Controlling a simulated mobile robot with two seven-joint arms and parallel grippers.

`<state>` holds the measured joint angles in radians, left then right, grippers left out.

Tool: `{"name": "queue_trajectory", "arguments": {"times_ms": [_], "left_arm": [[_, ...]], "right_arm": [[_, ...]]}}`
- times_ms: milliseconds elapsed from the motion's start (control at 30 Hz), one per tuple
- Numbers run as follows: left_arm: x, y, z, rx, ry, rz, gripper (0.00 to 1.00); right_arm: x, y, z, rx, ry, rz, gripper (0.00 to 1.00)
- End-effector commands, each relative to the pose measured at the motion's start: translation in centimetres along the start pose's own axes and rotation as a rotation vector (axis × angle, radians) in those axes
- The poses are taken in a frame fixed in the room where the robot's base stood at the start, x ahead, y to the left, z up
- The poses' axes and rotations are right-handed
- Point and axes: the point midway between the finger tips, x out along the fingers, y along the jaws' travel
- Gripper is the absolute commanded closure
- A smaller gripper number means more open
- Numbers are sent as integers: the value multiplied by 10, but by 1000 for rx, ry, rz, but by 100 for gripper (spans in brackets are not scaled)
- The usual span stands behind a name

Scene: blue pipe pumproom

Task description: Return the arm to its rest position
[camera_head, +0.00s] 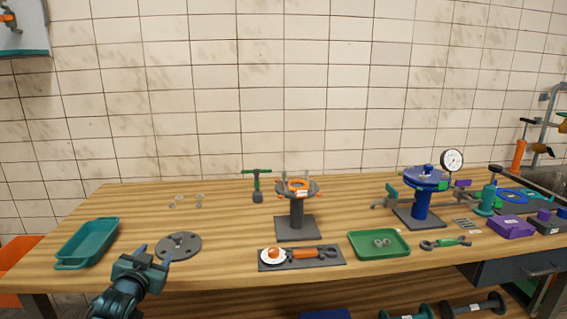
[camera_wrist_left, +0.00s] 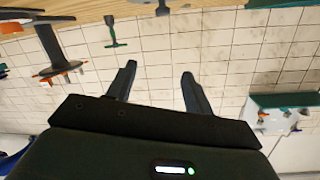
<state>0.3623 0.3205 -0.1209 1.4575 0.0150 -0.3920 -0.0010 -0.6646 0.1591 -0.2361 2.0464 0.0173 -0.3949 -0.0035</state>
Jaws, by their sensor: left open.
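My left gripper (camera_head: 152,256) is at the front left of the wooden workbench (camera_head: 220,215), in front of the grey round flange plate (camera_head: 179,246). Its two fingers are apart with nothing between them. In the left wrist view the fingers of the left gripper (camera_wrist_left: 158,85) are spread, with only the tiled wall (camera_wrist_left: 225,50) behind them. That view is upside down, with the bench along its top edge. My right gripper is in neither view.
A teal tray (camera_head: 88,243) stands left of the gripper. A grey pedestal with an orange ring (camera_head: 297,205), a green tray (camera_head: 379,243) and a blue pedestal with a gauge (camera_head: 425,195) stand to the right. The bench's back left is mostly clear.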

Motion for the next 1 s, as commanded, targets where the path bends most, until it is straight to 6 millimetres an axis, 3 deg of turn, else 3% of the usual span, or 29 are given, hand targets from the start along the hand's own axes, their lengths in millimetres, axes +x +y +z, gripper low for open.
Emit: {"name": "queue_trajectory", "arguments": {"times_ms": [33,167,333,500,600,700,800,1000], "left_arm": [[-13,20,21,-3,-25,30,48],[-54,68,67,-18,-83,108,48],[-138,138,129,-67,-182,227,48],[-234,192,165,-144,-283,324,48],[-278,210,174,-185,-330,359,48],[-308,220,176,-216,-363,379,48],[-324,225,177,-232,-381,390,48],[-328,226,177,-236,-386,392,48]], "right_arm": [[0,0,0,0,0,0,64],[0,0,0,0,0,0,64],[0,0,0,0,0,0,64],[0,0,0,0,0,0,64],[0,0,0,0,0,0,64],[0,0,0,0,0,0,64],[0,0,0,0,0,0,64],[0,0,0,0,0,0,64]]}}
